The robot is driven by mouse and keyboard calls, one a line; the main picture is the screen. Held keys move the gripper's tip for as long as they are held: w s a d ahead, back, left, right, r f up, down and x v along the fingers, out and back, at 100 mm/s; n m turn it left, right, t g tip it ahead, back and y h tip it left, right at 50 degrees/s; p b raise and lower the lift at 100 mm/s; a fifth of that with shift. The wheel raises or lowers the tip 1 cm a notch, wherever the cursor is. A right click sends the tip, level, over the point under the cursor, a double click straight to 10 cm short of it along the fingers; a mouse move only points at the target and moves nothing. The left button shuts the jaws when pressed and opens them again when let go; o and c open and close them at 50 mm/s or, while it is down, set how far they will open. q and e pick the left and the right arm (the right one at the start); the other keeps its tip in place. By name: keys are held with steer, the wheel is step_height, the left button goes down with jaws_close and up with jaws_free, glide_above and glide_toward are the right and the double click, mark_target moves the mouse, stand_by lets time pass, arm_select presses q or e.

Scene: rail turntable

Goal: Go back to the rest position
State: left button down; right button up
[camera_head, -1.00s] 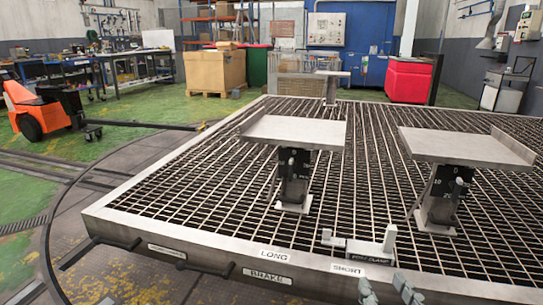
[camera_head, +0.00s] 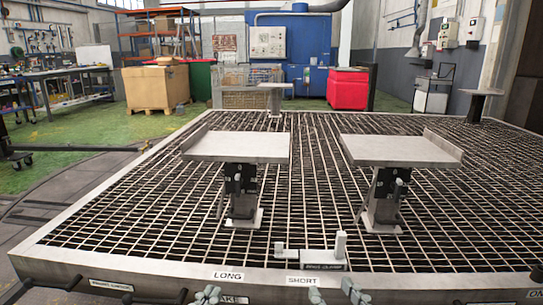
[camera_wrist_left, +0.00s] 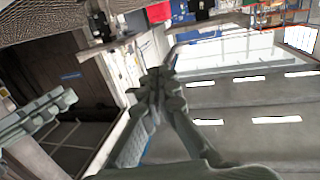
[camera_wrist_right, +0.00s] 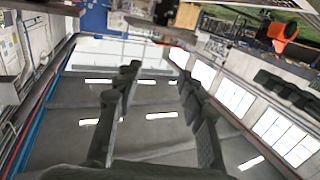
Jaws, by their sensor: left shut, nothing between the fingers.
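My left gripper (camera_head: 208,293) shows at the bottom edge of the head view, in front of the turntable's near edge. Its fingers meet with nothing between them in the left wrist view (camera_wrist_left: 158,78). My right gripper (camera_head: 333,291) is to its right at the same bottom edge. Its fingers stand apart and empty in the right wrist view (camera_wrist_right: 160,74). Both wrist views look past the fingers toward walls and windows. Most of both arms is hidden below the head view.
The grated turntable (camera_head: 60,258) fills the front. It carries two tray-topped stands (camera_head: 236,146) (camera_head: 398,150) and a small clamp (camera_head: 322,258) behind labels LONG and SHORT. A cardboard box (camera_head: 155,88), a red bin (camera_head: 347,90) and a blue cabinet (camera_head: 305,45) stand beyond.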

arm_select(q)
steer(key=s+a+f+g+y+p, duration=0.2)
steer(key=a+f+g+y+p, duration=0.35)
steer(key=f, duration=0.85)
arm_select(e)
steer(key=s+d+f+g+h, duration=0.1)
steer(key=d+f+g+h, duration=0.2)
steer(key=f, duration=0.5)
steer(key=s+d+f+g+h, duration=0.1)
steer(key=d+f+g, duration=0.3)
steer(key=f, duration=0.4)
arm_select(q)
steer(key=s+a+f+n+g+p, duration=0.2)
steer(key=s+a+f+g+p, duration=0.2)
steer(key=s+a+f+g, duration=0.4)
steer(key=s+a+f+y, duration=0.1)
steer(key=s+a+f, duration=0.1)
steer(key=a+f, duration=0.1)
steer(key=shift+s+a+f, duration=0.15)
steer(key=shift+s+f, duration=0.05)
steer(key=shift+s, duration=0.2)
arm_select(e)
steer(key=s+d+f+m+g+h, duration=0.2)
steer(key=s+d+f+g, duration=0.4)
steer(key=s+d+f, duration=0.4)
steer(key=shift+s+f+g+h, duration=0.15)
steer(key=shift+f+g+h, duration=0.15)
steer(key=shift+f+g, duration=0.15)
